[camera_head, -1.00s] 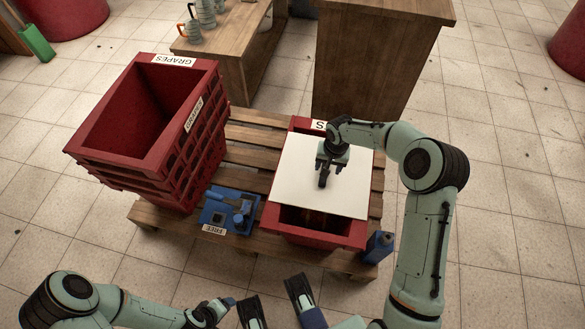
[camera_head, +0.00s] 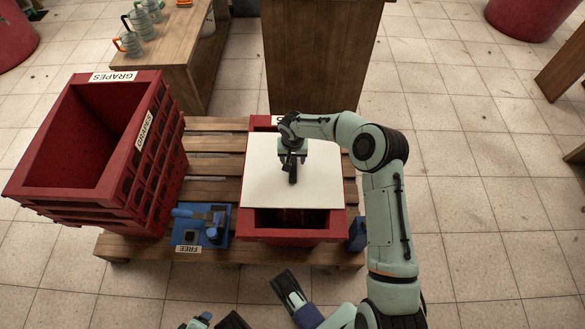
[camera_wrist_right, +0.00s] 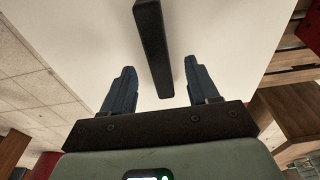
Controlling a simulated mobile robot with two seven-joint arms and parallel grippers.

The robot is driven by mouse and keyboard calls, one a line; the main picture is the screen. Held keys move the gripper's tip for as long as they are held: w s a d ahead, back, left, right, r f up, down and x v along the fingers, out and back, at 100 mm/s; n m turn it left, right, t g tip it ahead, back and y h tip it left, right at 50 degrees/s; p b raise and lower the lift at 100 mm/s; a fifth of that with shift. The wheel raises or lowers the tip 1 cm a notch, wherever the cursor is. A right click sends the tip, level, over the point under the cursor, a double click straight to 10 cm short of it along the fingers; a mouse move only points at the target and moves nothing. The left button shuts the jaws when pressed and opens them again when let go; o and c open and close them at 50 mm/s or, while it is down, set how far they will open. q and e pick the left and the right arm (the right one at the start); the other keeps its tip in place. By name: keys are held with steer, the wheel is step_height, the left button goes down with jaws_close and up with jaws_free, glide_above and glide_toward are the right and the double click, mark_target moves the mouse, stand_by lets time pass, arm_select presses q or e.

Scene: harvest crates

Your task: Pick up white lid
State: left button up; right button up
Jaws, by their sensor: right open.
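The white lid (camera_head: 265,185) lies flat on a red crate (camera_head: 292,235) and leaves a strip of the crate's near end uncovered. My right gripper (camera_head: 291,160) is above the middle of the lid. In the right wrist view the open jaws (camera_wrist_right: 160,85) point at the lid (camera_wrist_right: 75,50), and its dark bar handle (camera_wrist_right: 152,45) lies between the two blue fingers, with a gap on each side. Only a small part of my left arm shows at the bottom edge of the head view, and its jaws cannot be made out.
Stacked red crates (camera_head: 150,150) labelled GRAPES stand to the left on the wooden pallet (camera_head: 215,145). A blue device (camera_head: 203,222) with a FREE label sits between them and the lidded crate. A blue object (camera_head: 357,234) stands at that crate's right. A wooden bench (camera_head: 170,50) holds several mugs behind.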

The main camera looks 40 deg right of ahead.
mark_target(293, 162)
step_height(293, 162, down, 3)
steer(key=shift+w+d+b, duration=0.15)
steer(key=shift+b, duration=0.2)
steer(key=shift+d+f, duration=0.1)
steer(key=shift+f, duration=0.2)
arm_select(q)
steer(key=shift+s+a+f, duration=0.15)
steer(key=shift+s+f, duration=0.1)
steer(key=shift+f, duration=0.2)
steer(key=shift+s+a+f, duration=0.1)
steer(key=shift+s+f, duration=0.15)
steer(key=shift+f, duration=0.2)
arm_select(e)
steer(key=shift+r, duration=0.1)
jaws_close()
